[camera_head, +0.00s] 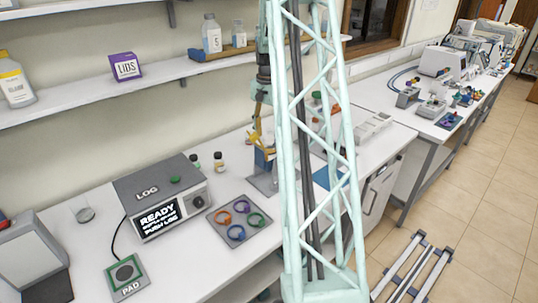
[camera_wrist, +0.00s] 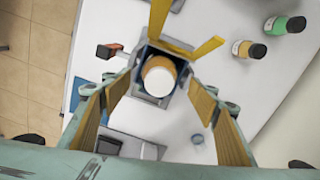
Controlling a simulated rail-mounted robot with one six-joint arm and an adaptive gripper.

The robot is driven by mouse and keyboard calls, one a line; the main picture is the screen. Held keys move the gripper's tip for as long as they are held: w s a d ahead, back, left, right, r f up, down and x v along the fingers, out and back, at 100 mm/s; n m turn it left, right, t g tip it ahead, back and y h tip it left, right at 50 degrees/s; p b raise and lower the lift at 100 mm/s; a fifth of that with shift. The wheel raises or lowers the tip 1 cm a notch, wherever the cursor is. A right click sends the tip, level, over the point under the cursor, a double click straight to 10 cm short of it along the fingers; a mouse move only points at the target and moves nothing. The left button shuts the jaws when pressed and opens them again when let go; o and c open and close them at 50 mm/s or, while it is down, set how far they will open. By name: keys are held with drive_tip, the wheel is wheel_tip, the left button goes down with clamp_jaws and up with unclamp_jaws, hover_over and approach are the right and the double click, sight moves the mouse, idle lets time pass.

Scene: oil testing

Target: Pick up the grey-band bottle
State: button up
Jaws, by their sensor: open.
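A bottle with a round white top and a strip of amber side (camera_wrist: 158,75) stands in a dark blue square holder in the wrist view. Its band is hidden, so I cannot tell whether it is the grey-band bottle. My gripper (camera_wrist: 160,94) is open, its fingers on either side of this bottle and apart from it. In the head view, my gripper (camera_head: 261,128) is above the blue holder (camera_head: 262,160), partly behind my pale green column. Two dark-capped bottles stand apart: one with a green band (camera_wrist: 285,25), one with a yellowish band (camera_wrist: 249,49).
The LOG box (camera_head: 160,195) stands left of the holder, its screen reading READY. A shelf (camera_head: 95,92) runs above the bench. Bench around the holder is partly clear.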

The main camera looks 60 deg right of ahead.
sight(269, 145)
idle(0.3)
drive_tip(key=shift+f+p, duration=0.35)
drive_tip(key=shift+f, duration=2.25)
drive_tip(key=c, duration=1.3)
drive_tip(key=shift+r, duration=0.15)
wheel_tip(269, 145, up, 18)
drive_tip(key=shift+f+b, duration=0.1)
drive_tip(key=shift+b, duration=0.35)
